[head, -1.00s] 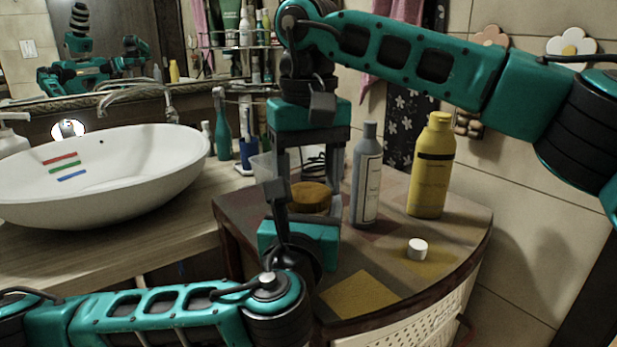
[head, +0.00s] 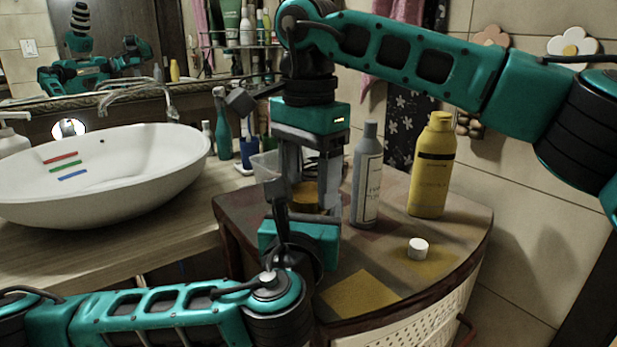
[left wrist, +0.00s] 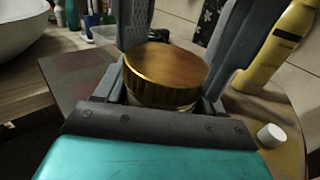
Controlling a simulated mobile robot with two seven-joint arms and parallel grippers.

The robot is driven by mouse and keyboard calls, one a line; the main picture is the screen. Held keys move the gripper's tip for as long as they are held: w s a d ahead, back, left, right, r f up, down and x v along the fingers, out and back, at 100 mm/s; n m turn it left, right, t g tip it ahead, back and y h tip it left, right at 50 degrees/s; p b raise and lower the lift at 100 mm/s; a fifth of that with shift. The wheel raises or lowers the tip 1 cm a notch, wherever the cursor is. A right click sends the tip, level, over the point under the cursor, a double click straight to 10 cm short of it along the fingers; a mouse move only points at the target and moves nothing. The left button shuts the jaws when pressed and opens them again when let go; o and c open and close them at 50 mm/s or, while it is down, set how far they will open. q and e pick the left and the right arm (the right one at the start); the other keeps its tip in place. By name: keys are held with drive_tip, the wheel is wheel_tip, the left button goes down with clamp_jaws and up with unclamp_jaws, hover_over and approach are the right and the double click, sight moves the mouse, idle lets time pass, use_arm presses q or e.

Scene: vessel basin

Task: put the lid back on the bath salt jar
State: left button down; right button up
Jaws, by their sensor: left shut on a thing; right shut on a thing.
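The gold lid (left wrist: 166,75) sits level over the bath salt jar (left wrist: 160,104), of which only a pale strip shows under the lid's rim in the left wrist view. I cannot tell whether the lid is fully seated. My right gripper (head: 309,193) points straight down, its two grey fingers shut on the lid from opposite sides. In the head view the lid (head: 305,198) shows between those fingers. My left gripper (left wrist: 163,108) is low and level, shut on the jar below the lid. The jar is mostly hidden in both views.
A grey bottle (head: 367,180), a yellow bottle (head: 432,170) and a small white cap (head: 418,248) stand right of the grippers on the rounded cabinet top (head: 390,280). A clear container (head: 264,167) is just behind. The white basin (head: 100,190) is at left.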

drive_tip(key=o, duration=1.2)
drive_tip(key=shift+r, duration=2.25)
drive_tip(key=shift+c, duration=0.4)
drive_tip(key=n, duration=0.1)
drive_tip(key=r+n, duration=0.1)
drive_tip(key=n, duration=0.1)
drive_tip(key=shift+r+n, duration=0.3)
drive_tip(key=r+n, duration=0.1)
drive_tip(key=n, duration=0.2)
drive_tip(key=shift+r+n, duration=0.2)
drive_tip(key=shift+n, duration=0.1)
drive_tip(key=shift+f, duration=4.05)
